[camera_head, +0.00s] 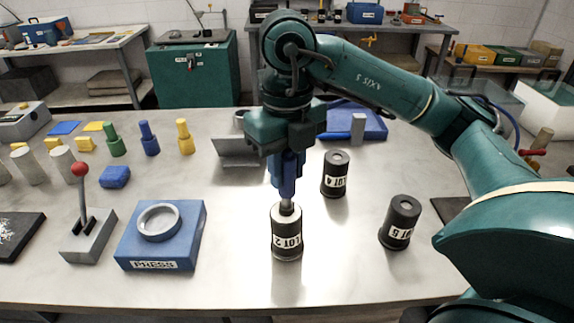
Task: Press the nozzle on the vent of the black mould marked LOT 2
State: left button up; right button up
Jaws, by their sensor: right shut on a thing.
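The black mould marked LOT 2 (287,246) stands upright on the table, its label facing me upside down. My right gripper (287,165) is right above it, pointing down and shut on a blue nozzle (288,178). The nozzle's grey tip meets the top of the LOT 2 mould near its middle; I cannot tell whether it is pressed in, and the tip hides the vent. The black mould marked LOT 4 (335,175) stands behind to the right. Another black mould, whose label seems to read LOT 5 (400,224), stands to the right. My left gripper is not in view.
A blue PRESS block (187,240) with a grey ring stands left of the mould. Left of it is a red-knobbed lever (86,229). Green, blue and yellow nozzles (185,137) stand farther back. The front table strip is clear.

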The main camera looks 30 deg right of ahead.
notch_tip(320, 180, up, 2)
jog(key=shift+p, duration=0.55)
jog(key=shift+r+p, duration=0.3)
jog(key=shift+r, duration=0.1)
notch_tip(320, 180, up, 2)
jog(key=shift+p, duration=0.9)
jog(key=shift+r+p, duration=0.35)
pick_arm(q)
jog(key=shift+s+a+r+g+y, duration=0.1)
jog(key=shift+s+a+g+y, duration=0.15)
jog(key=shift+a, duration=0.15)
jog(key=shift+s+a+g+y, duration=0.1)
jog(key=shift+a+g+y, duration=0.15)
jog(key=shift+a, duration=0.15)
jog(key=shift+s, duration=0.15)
